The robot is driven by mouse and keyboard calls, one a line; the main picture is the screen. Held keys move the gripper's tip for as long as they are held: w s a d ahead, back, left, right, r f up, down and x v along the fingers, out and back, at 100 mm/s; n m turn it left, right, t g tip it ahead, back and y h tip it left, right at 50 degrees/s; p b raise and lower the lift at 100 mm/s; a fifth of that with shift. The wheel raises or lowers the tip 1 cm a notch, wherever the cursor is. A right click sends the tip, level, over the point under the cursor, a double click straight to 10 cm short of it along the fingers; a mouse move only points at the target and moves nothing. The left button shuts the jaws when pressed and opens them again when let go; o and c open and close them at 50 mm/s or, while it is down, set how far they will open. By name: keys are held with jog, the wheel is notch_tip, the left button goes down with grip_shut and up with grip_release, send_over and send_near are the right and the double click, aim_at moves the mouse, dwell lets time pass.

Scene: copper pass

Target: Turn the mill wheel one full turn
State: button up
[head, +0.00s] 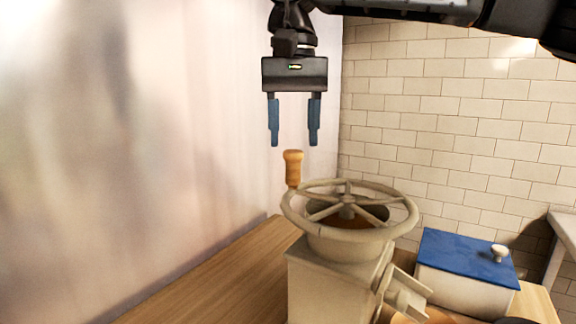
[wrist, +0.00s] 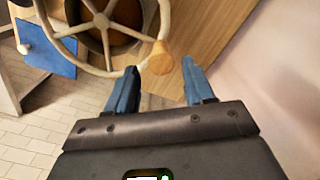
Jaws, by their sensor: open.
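The mill (head: 335,285) is a cream, box-shaped body with a spoked wheel (head: 405,203) lying flat on top. A wooden knob (head: 293,168) stands upright on the wheel's rim at the left in the head view. My gripper (head: 294,140) points down just above the knob, open and empty, with the knob apart from and below its blue fingers. In the wrist view the wheel (wrist: 88,68) is at the upper left, and the knob (wrist: 158,60) appears between and beyond the open fingertips (wrist: 160,70).
The mill stands on a wooden counter (head: 225,290). A white box with a blue lid (head: 465,256) and round knob stands to its right. A tiled wall (head: 450,120) is behind, and a smooth pale wall (head: 140,150) is at left. The counter left of the mill is clear.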

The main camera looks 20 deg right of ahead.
aim_at(293, 187)
jog(key=shift+f, duration=3.2)
jog(key=shift+c, duration=0.5)
grip_shut()
